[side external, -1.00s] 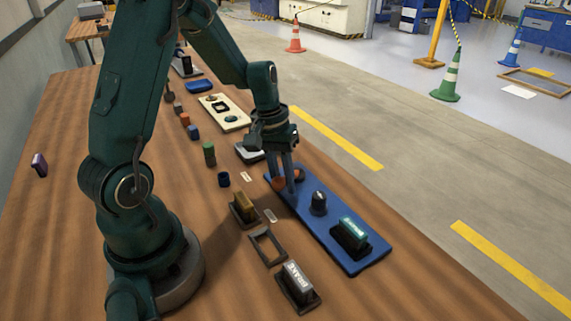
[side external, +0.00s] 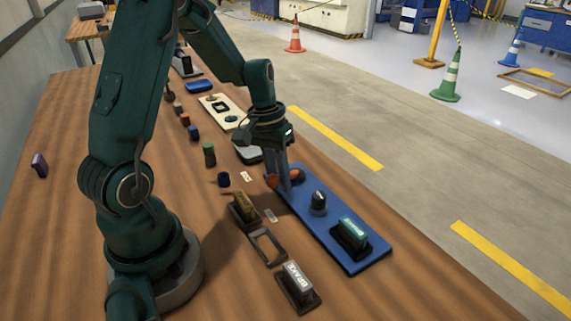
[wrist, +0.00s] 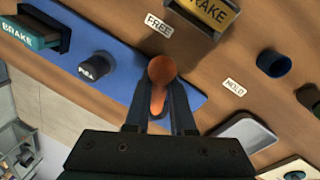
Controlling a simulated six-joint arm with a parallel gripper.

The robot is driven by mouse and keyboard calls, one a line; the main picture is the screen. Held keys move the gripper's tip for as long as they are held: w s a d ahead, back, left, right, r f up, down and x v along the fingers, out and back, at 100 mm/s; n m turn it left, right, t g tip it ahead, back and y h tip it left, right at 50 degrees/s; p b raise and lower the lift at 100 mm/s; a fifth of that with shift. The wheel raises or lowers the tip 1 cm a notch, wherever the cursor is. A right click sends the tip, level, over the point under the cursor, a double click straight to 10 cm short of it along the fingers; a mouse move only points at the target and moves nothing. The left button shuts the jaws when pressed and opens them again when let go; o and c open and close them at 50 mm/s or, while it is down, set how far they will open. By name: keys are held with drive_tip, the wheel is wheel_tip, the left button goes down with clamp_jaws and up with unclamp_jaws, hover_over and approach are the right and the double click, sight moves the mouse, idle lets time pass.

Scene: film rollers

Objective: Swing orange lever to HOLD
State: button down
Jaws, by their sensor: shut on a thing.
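The orange lever (wrist: 158,98) has a round orange ball end and stands on a blue panel (side external: 336,241). My gripper (side external: 285,180) is shut on the lever, with a finger on each side of it in the wrist view. The ball shows past the fingertips. In the side view the ball (side external: 271,181) leans over the panel's left edge. The HOLD label (wrist: 234,87) lies on the table to the right in the wrist view. The FREE label (wrist: 158,23) lies above the ball there. The lever's pivot is hidden by the fingers.
A black knob (side external: 318,202) and a teal BRAKE block (side external: 352,232) are on the same panel. A yellow BRAKE block (side external: 244,206), an empty frame (side external: 267,246) and a grey BRAKE block (side external: 297,281) stand left of it. A dark blue cup (side external: 224,179) is near the HOLD label.

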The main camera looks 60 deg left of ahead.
drive_tip(key=a+m, duration=0.1)
drive_tip(key=m, duration=0.1)
drive_tip(key=a+m, duration=0.2)
drive_tip(key=m, duration=0.1)
drive_tip(key=shift+s+g, duration=0.1)
drive_tip(key=shift+g, duration=0.3)
drive_tip(key=m, duration=0.1)
drive_tip(key=a+m, duration=0.1)
drive_tip(key=m, duration=0.1)
drive_tip(key=shift+w+a+m+g, duration=0.25)
drive_tip(key=shift+a+m+g, duration=0.05)
drive_tip(key=shift+a+m, duration=0.1)
drive_tip(key=shift+w+a+m, duration=0.35)
drive_tip(key=shift+a+m, duration=0.3)
drive_tip(key=shift+m, duration=0.65)
drive_tip(key=c, duration=0.8)
unclamp_jaws()
drive_tip(key=shift+o, duration=0.2)
drive_tip(key=shift+w+a+r, duration=0.1)
drive_tip(key=shift+a+r, duration=0.05)
drive_tip(key=shift+r, duration=0.7)
drive_tip(key=shift+w+a+r, duration=0.1)
drive_tip(key=shift+r, duration=0.8)
drive_tip(key=shift+w+a+r, duration=0.1)
drive_tip(key=shift+a+r, duration=0.05)
drive_tip(key=shift+r, duration=0.7)
